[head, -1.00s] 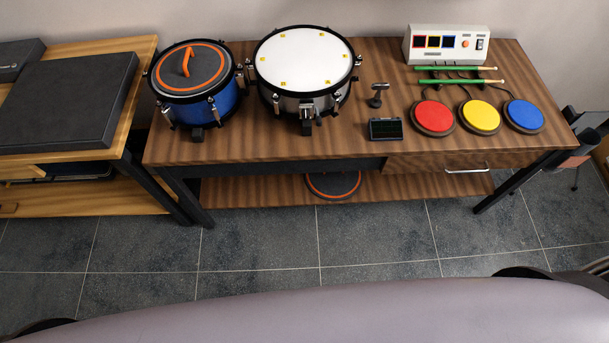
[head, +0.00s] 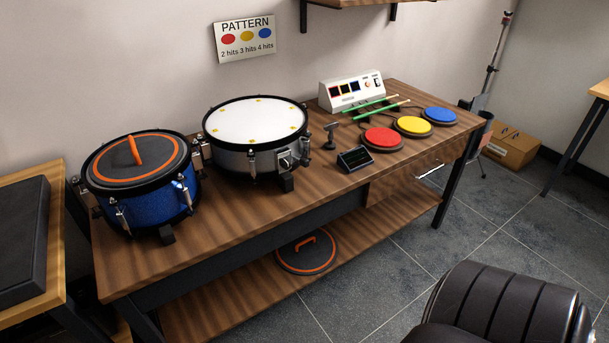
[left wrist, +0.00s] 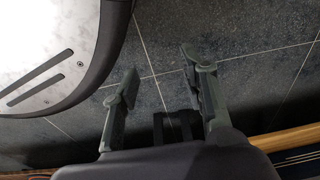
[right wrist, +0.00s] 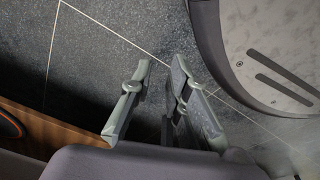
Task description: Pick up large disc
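Two dark grey discs with an orange ring and an orange handle show in the head view. One disc (head: 105,167) lies on top of the blue drum (head: 160,208) at the table's left end. The other disc (head: 289,259) lies on the lower shelf under the table; its edge also shows at the left of the right wrist view (right wrist: 8,124). The disc on the drum looks larger, but it is also nearer. My left gripper (left wrist: 158,62) and my right gripper (right wrist: 161,62) are open and empty above the floor, apart from both discs. Neither gripper shows in the head view.
The table (head: 225,222) also bears a white-topped drum (head: 255,122), a control box (head: 350,92), green sticks (head: 378,108), a small screen (head: 355,159) and coloured pads (head: 383,139). A second table with a dark slab (head: 22,235) stands left.

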